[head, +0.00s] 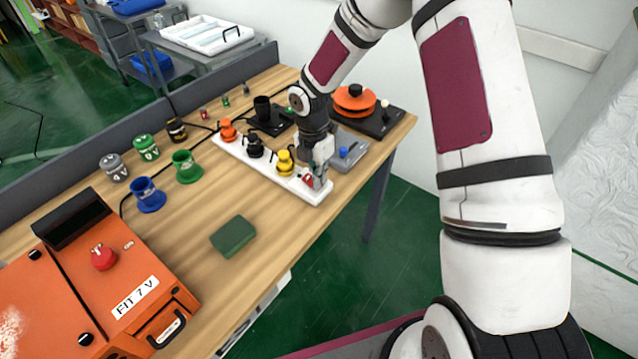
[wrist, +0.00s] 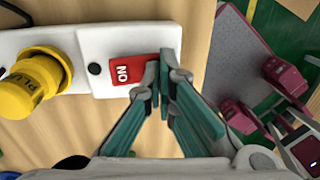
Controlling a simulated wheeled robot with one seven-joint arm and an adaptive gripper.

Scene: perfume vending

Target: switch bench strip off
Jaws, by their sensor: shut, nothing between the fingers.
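The bench strip (head: 319,194) is a long white bar on the wooden bench, with orange, black and yellow plugs along it. Its end panel (wrist: 105,45) carries a red rocker switch (wrist: 133,69) marked ON, its letters upside down in the wrist view. The switch also shows as a small red patch in the head view (head: 308,180). My gripper (wrist: 164,65) is shut and empty, its teal fingertips at the right edge of the switch. I cannot tell whether they touch it. In the head view my gripper (head: 319,172) is over the strip's near right end.
The yellow plug (wrist: 32,82) stands beside the panel. A grey device with a blue knob (head: 344,152) lies close right of my gripper. An orange pot (head: 355,98) is behind. A green block (head: 233,236) and orange machine (head: 75,295) are nearer; bare bench lies between block and strip.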

